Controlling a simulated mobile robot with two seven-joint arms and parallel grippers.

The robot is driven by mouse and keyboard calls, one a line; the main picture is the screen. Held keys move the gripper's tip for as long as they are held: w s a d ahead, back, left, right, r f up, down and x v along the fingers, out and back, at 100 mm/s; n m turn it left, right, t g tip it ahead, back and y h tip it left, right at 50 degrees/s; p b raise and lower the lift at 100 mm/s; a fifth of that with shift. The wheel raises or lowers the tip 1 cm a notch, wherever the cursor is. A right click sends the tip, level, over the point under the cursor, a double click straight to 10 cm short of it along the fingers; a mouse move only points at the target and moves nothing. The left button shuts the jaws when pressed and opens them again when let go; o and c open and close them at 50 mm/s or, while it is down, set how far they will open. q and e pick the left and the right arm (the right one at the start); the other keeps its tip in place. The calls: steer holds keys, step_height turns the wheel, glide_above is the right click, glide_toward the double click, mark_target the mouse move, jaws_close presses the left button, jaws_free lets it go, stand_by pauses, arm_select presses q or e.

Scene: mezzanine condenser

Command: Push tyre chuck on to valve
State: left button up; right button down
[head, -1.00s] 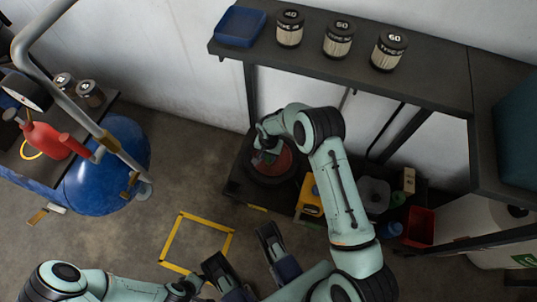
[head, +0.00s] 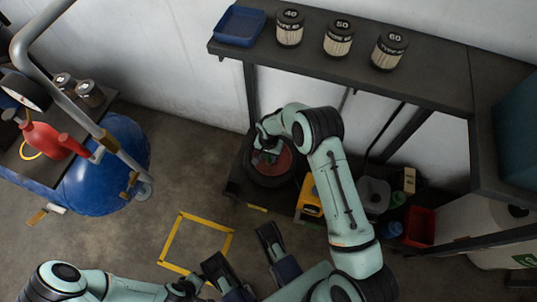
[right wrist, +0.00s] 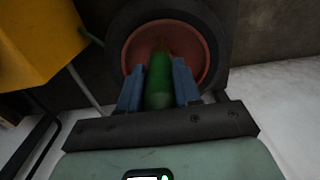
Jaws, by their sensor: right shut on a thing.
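A wheel with a black tyre (head: 272,183) and a red hub (head: 284,160) lies on a low dark platform below the shelf. My right gripper (head: 262,146) reaches over the hub. In the right wrist view its blue fingers (right wrist: 158,88) are shut on a green tyre chuck (right wrist: 158,76), whose far end points into the red hub (right wrist: 190,50). The valve is hidden or too small to make out, so I cannot tell whether the chuck touches it. My left gripper (head: 242,254) is at the bottom, its two dark fingers wide apart and empty, well away from the wheel.
A blue tank (head: 112,165) with a gauge and red bottle (head: 50,140) stands left. A dark shelf (head: 340,68) carries a blue tray (head: 239,26) and several filters. A yellow case (head: 311,194) and red bin (head: 419,226) sit right of the wheel. Yellow tape (head: 205,222) marks clear floor.

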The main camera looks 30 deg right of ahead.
mark_target(269, 159)
arm_select(q)
steer(key=shift+w+f+b, duration=0.2)
steer(key=shift+f+b, duration=0.85)
steer(key=shift+b, duration=0.3)
arm_select(e)
steer(key=shift+f, duration=1.85)
steer(key=c, duration=0.7)
jaws_free()
arm_select(q)
steer(key=s+g, duration=0.2)
steer(key=s, duration=0.3)
arm_select(e)
steer(key=shift+w+r+p, duration=0.1)
steer(key=shift+r+p, duration=0.2)
steer(key=shift+r, duration=0.45)
arm_select(q)
steer(key=w+r+t+p, duration=0.2)
steer(key=w+r+p, duration=0.1)
steer(key=w, duration=0.4)
steer(key=shift+d+r+t, duration=0.15)
steer(key=shift+r+t, duration=0.25)
steer(key=shift+r, duration=0.1)
arm_select(e)
step_height(269, 159, up, 12)
steer(key=shift+f, duration=0.1)
arm_select(q)
steer(key=shift+s, duration=0.1)
